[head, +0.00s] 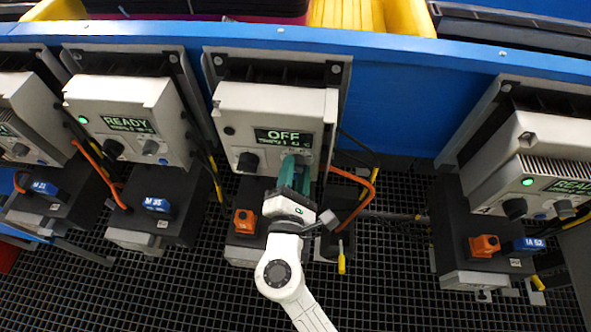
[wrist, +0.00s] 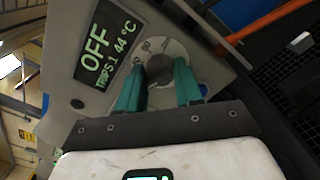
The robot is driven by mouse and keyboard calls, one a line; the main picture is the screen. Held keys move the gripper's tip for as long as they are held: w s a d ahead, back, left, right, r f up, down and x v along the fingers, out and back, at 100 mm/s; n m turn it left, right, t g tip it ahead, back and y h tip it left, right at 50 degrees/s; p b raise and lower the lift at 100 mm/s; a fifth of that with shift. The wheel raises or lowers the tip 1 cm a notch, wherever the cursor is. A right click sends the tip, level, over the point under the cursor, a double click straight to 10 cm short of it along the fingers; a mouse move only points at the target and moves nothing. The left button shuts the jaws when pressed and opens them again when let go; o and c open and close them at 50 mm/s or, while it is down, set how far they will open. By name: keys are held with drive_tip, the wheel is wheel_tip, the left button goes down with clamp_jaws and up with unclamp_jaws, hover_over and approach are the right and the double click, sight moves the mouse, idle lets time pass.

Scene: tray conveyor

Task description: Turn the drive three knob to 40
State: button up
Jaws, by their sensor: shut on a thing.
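The middle drive unit (head: 230,104) has a grey front and a lit display (head: 283,137) reading OFF. The display also shows in the wrist view (wrist: 105,50), turned on its side, reading OFF, TRIPS:1 44 °C. My gripper (head: 293,172) reaches up to the lower right of this front. In the wrist view the green fingers of my gripper (wrist: 160,92) stand on either side of a round grey knob (wrist: 159,68) and are shut on it. The knob sits on a pale dial with small marks that are too small to read. In the head view my gripper hides the knob.
A black knob (head: 247,162) sits left of my gripper on the same front. An orange plug (head: 244,221) and an orange cable (head: 352,180) are close below and right. Other drives stand left (head: 130,92) and right (head: 545,135), with green lamps lit. Black grating lies below.

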drive_tip(key=o, duration=1)
drive_tip(key=s+b, duration=0.1)
drive_tip(key=s, duration=1)
drive_tip(key=shift+a, duration=0.2)
drive_tip(key=s+d+f+m+g+h, duration=0.1)
drive_tip(key=d+f+m+g+h, duration=0.15)
drive_tip(key=d+m, duration=0.5)
drive_tip(key=d+f+m+g+h+p, duration=0.15)
drive_tip(key=d+m+g, duration=0.25)
drive_tip(key=d, duration=0.6)
drive_tip(key=s+d+f+m+g+h, duration=0.1)
drive_tip(key=d+f+m+g+h, duration=0.25)
drive_tip(key=d, duration=0.55)
drive_tip(key=s+d+f+m+g+y, duration=0.1)
drive_tip(key=s+d+m+g+y, duration=0.1)
drive_tip(key=s+m, duration=0.4)
drive_tip(key=s+d+f+m+g+y, duration=0.2)
drive_tip(key=s+m+g+y, duration=0.3)
drive_tip(key=s+m+y, duration=0.1)
drive_tip(key=shift+s+f+p, duration=0.15)
drive_tip(key=shift+s+p, duration=0.15)
drive_tip(key=shift+s, duration=0.4)
